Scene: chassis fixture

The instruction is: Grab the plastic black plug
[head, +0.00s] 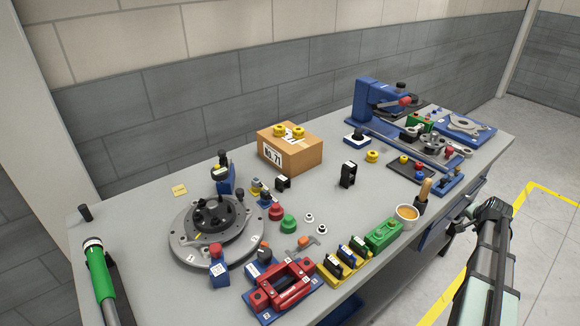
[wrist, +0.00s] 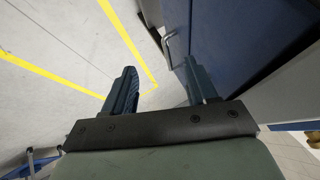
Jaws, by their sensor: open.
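I cannot tell for sure which item is the plastic black plug. A small black cylinder (head: 85,212) stands at the table's left edge in the head view. A black upright block with an opening (head: 348,174) stands right of the middle, and a smaller black block (head: 283,183) stands in front of the cardboard box. My gripper (wrist: 160,68) is open and empty in the wrist view, with the floor and a blue cabinet side beyond its fingers. It is away from these black items, which do not show in the wrist view.
The grey table (head: 140,195) holds a round grey fixture (head: 183,246), a cardboard box (head: 290,152), red clamp parts (head: 283,287), a green block (head: 383,235), a cup (head: 407,215) and a blue press (head: 372,100). My arm is at the right. Bare tabletop lies around the upright black block.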

